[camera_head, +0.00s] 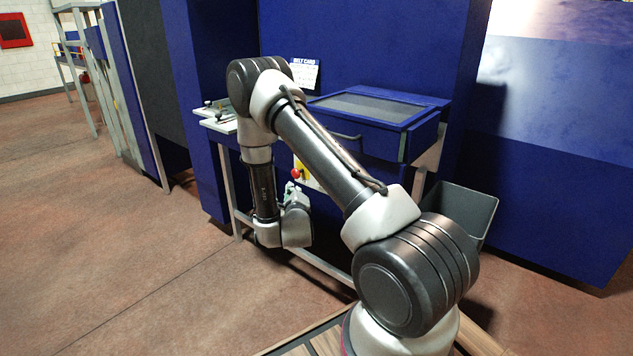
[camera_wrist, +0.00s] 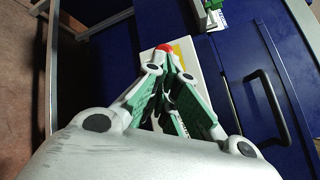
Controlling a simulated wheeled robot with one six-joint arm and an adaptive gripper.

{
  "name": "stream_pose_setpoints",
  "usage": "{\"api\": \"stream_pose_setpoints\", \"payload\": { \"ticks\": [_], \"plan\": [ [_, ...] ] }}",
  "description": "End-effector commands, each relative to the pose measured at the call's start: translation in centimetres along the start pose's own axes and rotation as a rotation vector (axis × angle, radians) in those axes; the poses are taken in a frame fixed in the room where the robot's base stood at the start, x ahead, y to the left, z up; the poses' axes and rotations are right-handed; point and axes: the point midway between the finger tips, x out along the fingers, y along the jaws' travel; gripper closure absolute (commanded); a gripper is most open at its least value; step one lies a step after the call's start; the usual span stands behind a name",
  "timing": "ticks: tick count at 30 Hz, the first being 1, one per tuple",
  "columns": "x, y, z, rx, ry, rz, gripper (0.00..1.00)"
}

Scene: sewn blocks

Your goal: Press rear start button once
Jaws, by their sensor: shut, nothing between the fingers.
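A red mushroom-shaped button (camera_head: 296,173) on a yellow backing sits on the front of the blue bench, partly behind my arm. In the wrist view the red button (camera_wrist: 165,47) tops a pale control panel (camera_wrist: 190,68), just beyond my fingertips. My gripper (camera_wrist: 171,66) is shut and empty, with its green-padded fingers covering much of the panel. In the head view my gripper (camera_head: 292,188) is low, in front of the panel. I cannot tell whether it touches the panel. No start button can be made out; the fingers may hide it.
A dark handle (camera_wrist: 268,108) sticks out from the blue drawer front right of my fingers. A green-and-white item (camera_wrist: 213,8) is at the top edge. A glass-topped blue case (camera_head: 375,108) and a grey bin (camera_head: 465,212) stand to the right. Open floor (camera_head: 110,240) lies left.

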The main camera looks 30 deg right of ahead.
Motion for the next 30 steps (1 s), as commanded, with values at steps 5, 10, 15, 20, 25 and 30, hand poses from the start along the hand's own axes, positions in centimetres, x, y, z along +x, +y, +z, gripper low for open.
{"api": "stream_pose_setpoints", "payload": {
  "ticks": [5, 10, 15, 20, 25, 30],
  "plan": [
    [0.0, -0.1, 0.1, 0.062, -0.004, -0.003, 1.00],
    [0.0, -0.1, 0.1, 0.063, -0.004, -0.002, 1.00],
    [0.1, -0.2, 0.0, 0.062, -0.003, -0.002, 1.00],
    [1.0, -0.8, -0.7, 0.061, -0.002, -0.004, 1.00],
    [2.7, -2.0, -2.0, 0.061, -0.002, -0.004, 1.00],
    [4.3, -3.1, -3.2, 0.061, -0.003, -0.003, 1.00]
  ]
}}
